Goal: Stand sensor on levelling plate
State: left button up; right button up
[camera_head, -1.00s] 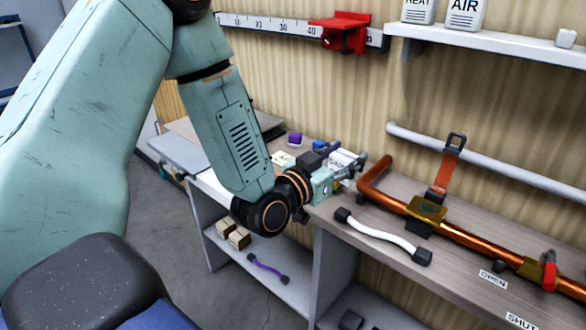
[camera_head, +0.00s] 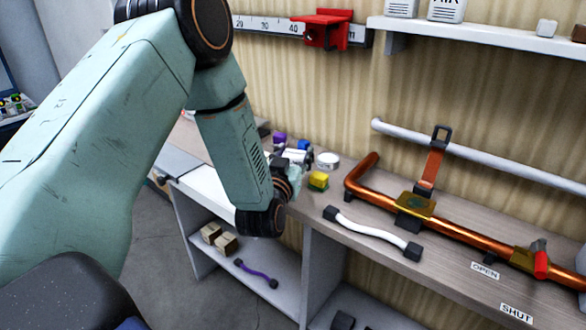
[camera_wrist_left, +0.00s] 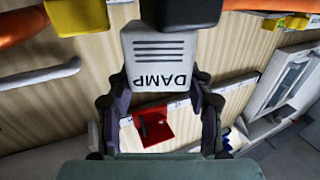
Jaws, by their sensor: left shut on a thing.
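The sensor (camera_wrist_left: 160,58), a white box with dark lines and the word DAMP, upside down in the left wrist view, sits between the fingers of my left gripper (camera_wrist_left: 160,88). The gripper is shut on it. In the head view my left gripper (camera_head: 296,168) is over the back left of the bench, mostly hidden by its wrist. A white piece (camera_head: 294,157) beside it may be the sensor. A round white disc (camera_head: 327,160) to its right on the bench may be the levelling plate; I cannot be sure. My right gripper is not in view.
A yellow block (camera_head: 318,181) is close to the right of my gripper. A copper pipe (camera_head: 466,239) with a red-handled valve (camera_head: 541,263) runs along the bench. A white hose (camera_head: 370,233) lies in front. A red bracket (camera_head: 326,29) is on the wall rail.

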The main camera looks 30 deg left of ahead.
pick_arm(q)
jog(key=shift+s+d+f+b, duration=0.1)
jog(key=shift+d+f+b, duration=0.1)
jog(key=shift+f, duration=0.35)
jog(key=shift+s+d+f+b, duration=0.1)
jog(key=shift+d+f+b, duration=0.05)
jog(key=shift+f, duration=0.65)
jog(key=shift+c, duration=0.5)
jog(key=shift+a+f, duration=0.1)
jog(key=o, duration=0.8)
jog(key=shift+a, duration=0.1)
jog(key=o, duration=0.5)
jog(key=shift+w, duration=0.2)
jog(key=shift+c, duration=0.2)
jog(key=shift+s, duration=0.15)
